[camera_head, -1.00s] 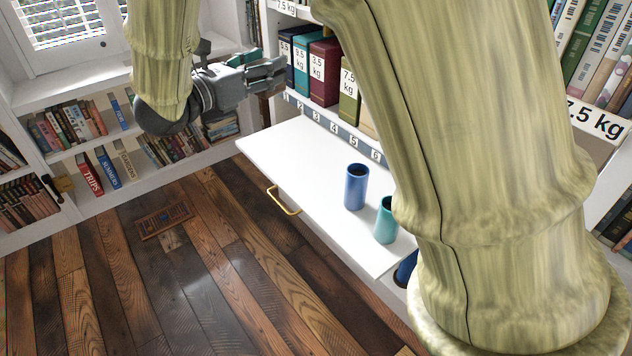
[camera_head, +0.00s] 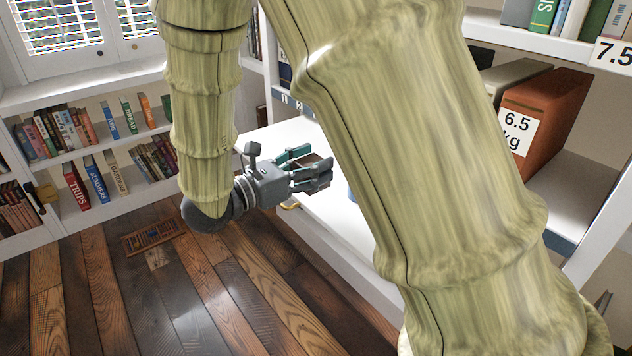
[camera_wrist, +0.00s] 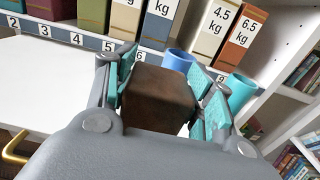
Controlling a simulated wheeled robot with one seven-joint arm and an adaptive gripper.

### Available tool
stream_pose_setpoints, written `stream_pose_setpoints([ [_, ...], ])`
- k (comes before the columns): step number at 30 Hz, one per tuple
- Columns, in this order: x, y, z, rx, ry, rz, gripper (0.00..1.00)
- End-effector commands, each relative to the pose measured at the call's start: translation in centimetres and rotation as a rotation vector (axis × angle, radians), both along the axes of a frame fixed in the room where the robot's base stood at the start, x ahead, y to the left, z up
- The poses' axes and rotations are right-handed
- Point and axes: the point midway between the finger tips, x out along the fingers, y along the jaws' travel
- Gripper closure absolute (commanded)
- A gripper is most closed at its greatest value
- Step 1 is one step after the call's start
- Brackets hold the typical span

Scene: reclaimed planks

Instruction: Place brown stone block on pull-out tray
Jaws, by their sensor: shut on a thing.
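The brown stone block (camera_wrist: 160,97) is between the teal-padded fingers of my gripper (camera_wrist: 168,98) in the wrist view. My gripper is shut on it. In the head view my gripper (camera_head: 312,172) is over the white pull-out tray (camera_head: 325,228), and the block (camera_head: 308,161) shows only as a small dark patch between the fingers. The tray also shows in the wrist view (camera_wrist: 50,85), with bare white surface left of the block. I cannot tell how high the block is above the tray.
A blue cup (camera_wrist: 178,60) and a teal cup (camera_wrist: 240,88) stand beyond and right of the block. Weight-labelled binders (camera_wrist: 218,32) stand on the shelf behind, above a numbered strip (camera_wrist: 75,38). A brass handle (camera_wrist: 14,147) is on the tray's front. My arm hides much of the tray in the head view.

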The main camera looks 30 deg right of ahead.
Motion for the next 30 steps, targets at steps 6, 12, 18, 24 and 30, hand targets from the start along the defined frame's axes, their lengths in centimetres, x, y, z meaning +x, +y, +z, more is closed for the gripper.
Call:
stream_pose_setpoints([
  [6,0.1,-0.7,-1.1,0.000,-0.002,-0.009,0.90],
  [12,3.0,-2.7,-1.5,0.001,-0.004,-0.010,0.90],
  [18,6.1,-4.9,-1.8,0.000,-0.003,-0.009,0.90],
  [24,9.2,-7.1,-2.2,0.000,-0.003,-0.010,0.90],
  [30,11.3,-8.6,-2.3,0.000,-0.002,-0.009,0.90],
])
